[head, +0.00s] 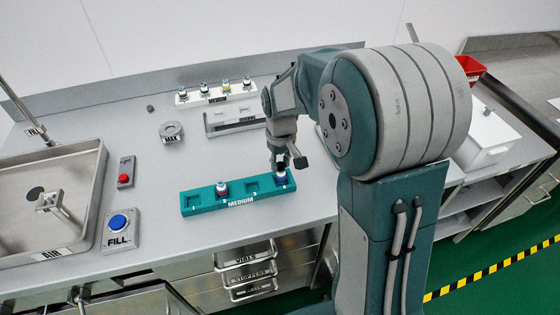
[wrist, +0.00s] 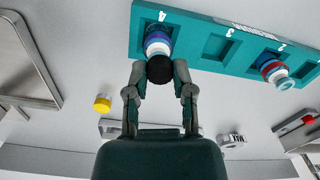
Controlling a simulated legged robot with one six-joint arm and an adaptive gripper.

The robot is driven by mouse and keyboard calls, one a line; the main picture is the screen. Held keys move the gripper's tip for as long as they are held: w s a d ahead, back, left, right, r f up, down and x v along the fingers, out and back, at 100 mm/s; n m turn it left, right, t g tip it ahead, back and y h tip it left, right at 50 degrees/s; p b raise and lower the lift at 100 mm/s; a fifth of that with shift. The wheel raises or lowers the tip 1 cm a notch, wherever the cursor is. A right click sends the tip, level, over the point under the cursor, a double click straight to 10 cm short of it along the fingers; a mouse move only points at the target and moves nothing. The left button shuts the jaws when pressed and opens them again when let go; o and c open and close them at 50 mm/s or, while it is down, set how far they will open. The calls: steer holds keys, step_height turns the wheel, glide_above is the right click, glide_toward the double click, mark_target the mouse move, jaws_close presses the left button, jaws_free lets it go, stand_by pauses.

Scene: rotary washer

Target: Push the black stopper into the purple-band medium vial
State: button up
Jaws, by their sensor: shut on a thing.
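My gripper (head: 284,163) reaches down over the right end of the teal MEDIUM rack (head: 205,207). In the wrist view my gripper (wrist: 159,75) is shut on the black stopper (wrist: 159,69). The purple-band vial (head: 281,179) stands in the slot marked 4; in the wrist view its blue-purple band (wrist: 157,42) shows just beyond the stopper. The stopper lines up with the vial's mouth and covers it, so I cannot tell whether it sits in the mouth or just above it.
A red-banded vial (head: 222,188) stands in slot 2 of the same rack. Behind are a white rack (head: 216,98) with several vials and a grey ring marked MAX (head: 171,131). A yellow piece (wrist: 102,103) lies on the bench. The sink (head: 85,165) and blue FILL button (head: 118,222) are left.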

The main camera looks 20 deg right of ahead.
stand_by(0.3)
steer(key=o, duration=0.8)
steer(key=shift+r, duration=0.1)
step_height(320, 180, up, 12)
steer(key=f, duration=0.1)
steer(key=s+r+m+t, duration=0.3)
steer(key=s+r+t, duration=0.1)
steer(key=s, duration=1.6)
steer(key=shift+s+t, duration=0.4)
steer(key=shift+t, duration=0.4)
